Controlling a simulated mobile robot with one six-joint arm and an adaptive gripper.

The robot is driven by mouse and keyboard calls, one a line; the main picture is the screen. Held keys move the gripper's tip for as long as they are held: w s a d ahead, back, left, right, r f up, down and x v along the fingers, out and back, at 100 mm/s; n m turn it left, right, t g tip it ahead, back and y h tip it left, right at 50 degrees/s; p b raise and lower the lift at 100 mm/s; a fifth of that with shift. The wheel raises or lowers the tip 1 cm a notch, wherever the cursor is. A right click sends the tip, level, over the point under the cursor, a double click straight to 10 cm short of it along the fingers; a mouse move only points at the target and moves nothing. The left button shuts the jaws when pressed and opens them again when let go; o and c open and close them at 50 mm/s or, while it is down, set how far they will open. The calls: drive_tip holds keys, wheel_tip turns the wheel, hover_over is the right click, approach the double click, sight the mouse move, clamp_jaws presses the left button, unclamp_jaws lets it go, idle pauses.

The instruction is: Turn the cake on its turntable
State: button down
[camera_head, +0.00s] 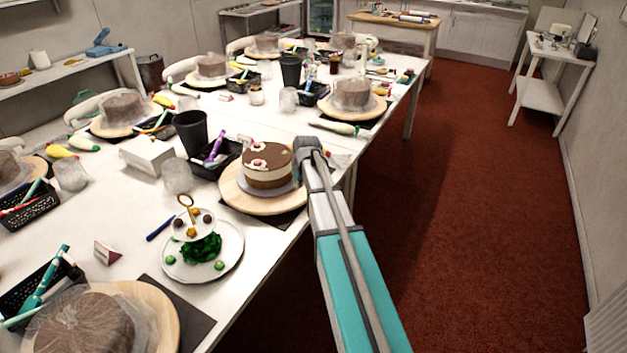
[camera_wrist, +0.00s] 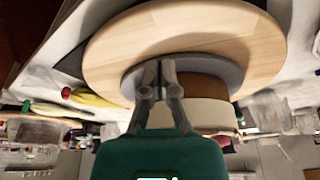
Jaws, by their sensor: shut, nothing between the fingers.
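The cake (camera_head: 267,165), with a brown top, a pale band and pink-and-white decorations, sits on a grey board on a round wooden turntable (camera_head: 236,194) near the table's right edge. My gripper (camera_head: 307,152) is at the cake's right side, and its fingertips are hard to make out there. In the wrist view my gripper (camera_wrist: 160,69) is shut and empty, its tips over the edge of the grey board (camera_wrist: 222,68) beside the cake (camera_wrist: 205,88). The wooden turntable (camera_wrist: 205,35) spans the top of that view. I cannot tell whether the tips touch the board.
A white tiered stand (camera_head: 205,262) with green and dark sweets is in front of the turntable. A black basket (camera_head: 207,165) and a black cup (camera_head: 191,131) are behind it. Several wrapped cakes on turntables share the table. The red floor (camera_head: 480,220) at right is clear.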

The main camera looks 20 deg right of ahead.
wheel_tip(320, 180, up, 4)
drive_tip(key=p, duration=0.3)
idle(0.5)
drive_tip(key=s+a+g, duration=0.1)
drive_tip(key=s+a, duration=0.7)
drive_tip(key=s, duration=0.4)
drive_tip(key=s+a+m+g+p, duration=0.1)
drive_tip(key=s+a+g, duration=0.1)
drive_tip(key=s+a, duration=0.7)
drive_tip(key=s, duration=0.4)
drive_tip(key=shift+r+p, duration=0.25)
drive_tip(key=shift+p, duration=0.05)
